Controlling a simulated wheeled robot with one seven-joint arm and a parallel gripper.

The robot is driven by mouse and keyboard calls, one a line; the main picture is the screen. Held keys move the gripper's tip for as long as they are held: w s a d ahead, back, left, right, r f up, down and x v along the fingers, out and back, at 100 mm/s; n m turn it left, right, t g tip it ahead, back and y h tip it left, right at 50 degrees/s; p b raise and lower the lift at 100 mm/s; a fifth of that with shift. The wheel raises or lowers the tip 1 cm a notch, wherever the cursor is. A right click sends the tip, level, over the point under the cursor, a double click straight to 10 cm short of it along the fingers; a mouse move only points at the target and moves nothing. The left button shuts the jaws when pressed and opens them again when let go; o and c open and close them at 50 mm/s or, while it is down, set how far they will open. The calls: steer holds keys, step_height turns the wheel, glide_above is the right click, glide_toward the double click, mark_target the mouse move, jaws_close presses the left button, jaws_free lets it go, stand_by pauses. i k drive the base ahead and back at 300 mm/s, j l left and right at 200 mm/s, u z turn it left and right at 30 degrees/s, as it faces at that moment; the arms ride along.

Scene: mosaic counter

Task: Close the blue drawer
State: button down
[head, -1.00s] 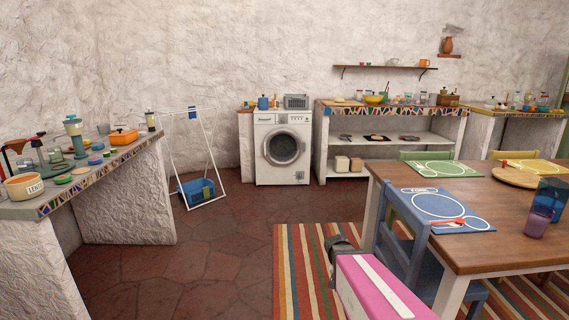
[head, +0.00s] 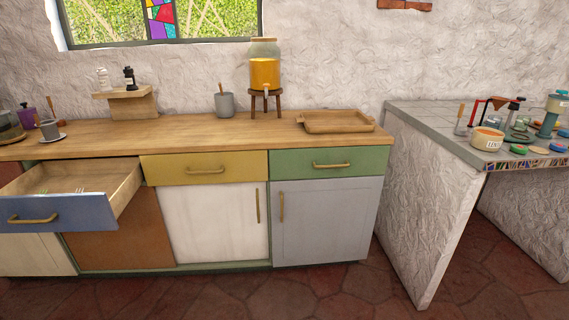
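The blue drawer (head: 56,213) is at the left of the wooden-topped counter in the head view. It is pulled well out, with its pale wooden inside showing and a few light-coloured utensils (head: 72,191) lying in it. Its brass handle (head: 32,219) is on the blue front. The left end of the drawer runs out of the picture. My gripper is not in the current view.
A yellow drawer (head: 205,168) and a green drawer (head: 328,163) to the right are shut. A wooden tray (head: 337,122) and a drink dispenser (head: 264,75) stand on the counter. A mosaic counter (head: 430,140) is at the right. The tiled floor (head: 300,293) in front is clear.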

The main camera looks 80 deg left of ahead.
mark_target(109, 185)
steer(key=u, duration=4.6)
